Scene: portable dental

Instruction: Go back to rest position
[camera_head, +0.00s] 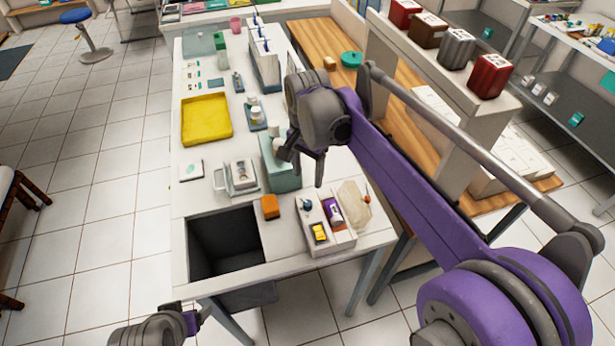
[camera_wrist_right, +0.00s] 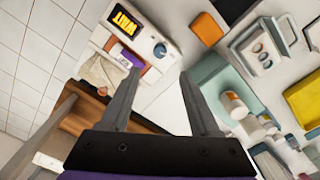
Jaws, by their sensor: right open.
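My right gripper (camera_head: 303,165) hangs over the white table in the head view, right of the teal box (camera_head: 281,172). In the right wrist view its two fingers (camera_wrist_right: 160,100) are spread apart with nothing between them. Its purple arm comes in from the lower right. Part of my left arm (camera_head: 155,328) shows at the bottom left of the head view, beyond the table's front edge. The fingers of my left gripper cannot be made out.
The white table (camera_head: 185,200) holds a yellow tray (camera_head: 206,119), an orange block (camera_head: 270,206), a compartment box (camera_head: 340,241) and a square black opening (camera_head: 224,243). A shelf with several canisters (camera_head: 489,76) stands to the right.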

